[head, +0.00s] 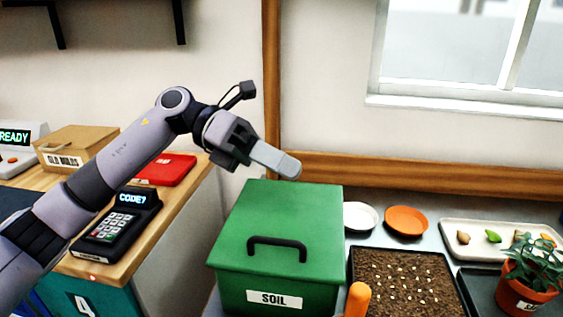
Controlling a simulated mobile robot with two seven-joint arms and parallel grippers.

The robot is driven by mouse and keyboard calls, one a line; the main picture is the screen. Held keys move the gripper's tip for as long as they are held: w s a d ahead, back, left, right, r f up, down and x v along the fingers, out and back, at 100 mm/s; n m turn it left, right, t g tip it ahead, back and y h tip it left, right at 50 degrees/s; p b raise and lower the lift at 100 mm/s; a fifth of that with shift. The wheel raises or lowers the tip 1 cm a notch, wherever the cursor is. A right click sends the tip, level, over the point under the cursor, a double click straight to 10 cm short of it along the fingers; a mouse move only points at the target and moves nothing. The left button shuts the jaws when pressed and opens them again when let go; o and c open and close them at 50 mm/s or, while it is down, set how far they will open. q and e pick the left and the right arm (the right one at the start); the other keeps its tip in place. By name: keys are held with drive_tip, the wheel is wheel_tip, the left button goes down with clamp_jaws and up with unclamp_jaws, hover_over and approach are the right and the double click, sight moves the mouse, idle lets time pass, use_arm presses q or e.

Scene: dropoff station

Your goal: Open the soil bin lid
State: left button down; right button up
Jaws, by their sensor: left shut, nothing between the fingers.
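The green soil bin (274,287) stands on the grey bench, with a white SOIL label on its front. Its green lid (285,213) is closed flat on top. A black handle (277,243) sits near the lid's front edge. My left gripper (289,168) is shut and empty. It is above and behind the lid's far edge in the picture, apart from the handle. My right gripper is not in view.
A seed tray (405,275), a white dish (359,217), an orange dish (406,221) and a potted plant (527,280) stand right of the bin. A keypad (118,222) and red box (168,169) are on the left counter. An orange handle (357,299) rises at front.

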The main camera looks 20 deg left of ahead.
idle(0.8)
use_arm(q)
drive_tip(key=c, duration=1.2)
unclamp_jaws()
drive_tip(key=shift+o, duration=0.2)
drive_tip(key=b+v, duration=0.1)
drive_tip(key=v, duration=0.6)
